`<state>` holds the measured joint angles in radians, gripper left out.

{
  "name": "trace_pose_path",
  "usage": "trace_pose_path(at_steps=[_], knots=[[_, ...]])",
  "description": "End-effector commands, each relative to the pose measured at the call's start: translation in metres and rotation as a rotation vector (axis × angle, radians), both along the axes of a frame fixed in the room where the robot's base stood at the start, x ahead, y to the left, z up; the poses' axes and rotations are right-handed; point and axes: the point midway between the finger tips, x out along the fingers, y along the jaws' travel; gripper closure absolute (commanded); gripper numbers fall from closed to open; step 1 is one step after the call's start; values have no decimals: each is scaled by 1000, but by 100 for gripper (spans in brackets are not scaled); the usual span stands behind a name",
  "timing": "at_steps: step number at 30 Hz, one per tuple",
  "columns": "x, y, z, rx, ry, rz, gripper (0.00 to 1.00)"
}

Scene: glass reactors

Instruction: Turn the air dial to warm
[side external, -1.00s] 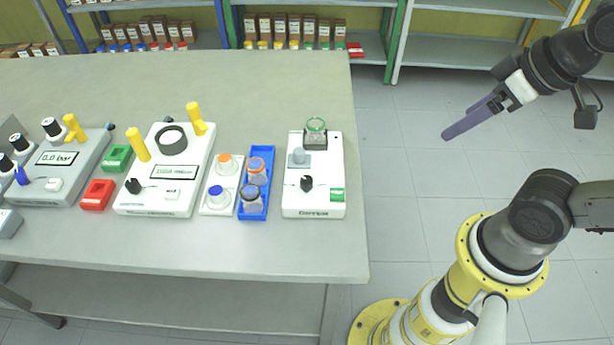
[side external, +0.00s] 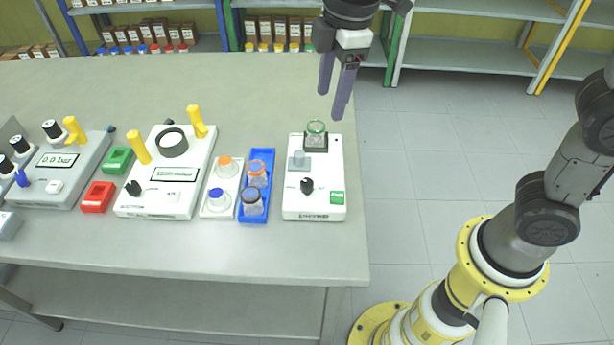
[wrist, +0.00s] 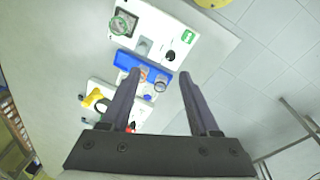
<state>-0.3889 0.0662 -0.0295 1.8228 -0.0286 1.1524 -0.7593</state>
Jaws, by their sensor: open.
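A white device (side external: 330,208) stands near the right end of the bench. It carries a black pointer dial (side external: 307,185) with small marks beside it, too small to read; I take this as the air dial. A green label, a grey square and a glass vial with a green rim (side external: 316,130) are also on it. The dial (wrist: 145,45) and vial (wrist: 122,22) show in the wrist view. My gripper (side external: 331,106) is open and empty, fingers pointing down, above the bench's far right part, apart from the device. Its fingers (wrist: 160,74) are wide apart in the wrist view.
A blue tray (side external: 254,211) with capped jars stands left of the device, beside a white holder with orange- and blue-capped jars. Further left is a larger white instrument (side external: 160,209) with yellow handles. The bench's right edge is close to the device.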

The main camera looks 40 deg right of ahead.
Motion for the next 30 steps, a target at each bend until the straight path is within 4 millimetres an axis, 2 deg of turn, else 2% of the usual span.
trace_pose_path(at_steps=[1,3,9,14,30], knots=[[6,14,-12,-12,28,30,38],[9,28,-24,-24,53,58,38],[5,46,-45,-47,98,102,38],[4,45,-60,-47,100,101,38],[7,43,-158,-46,99,99,38]])
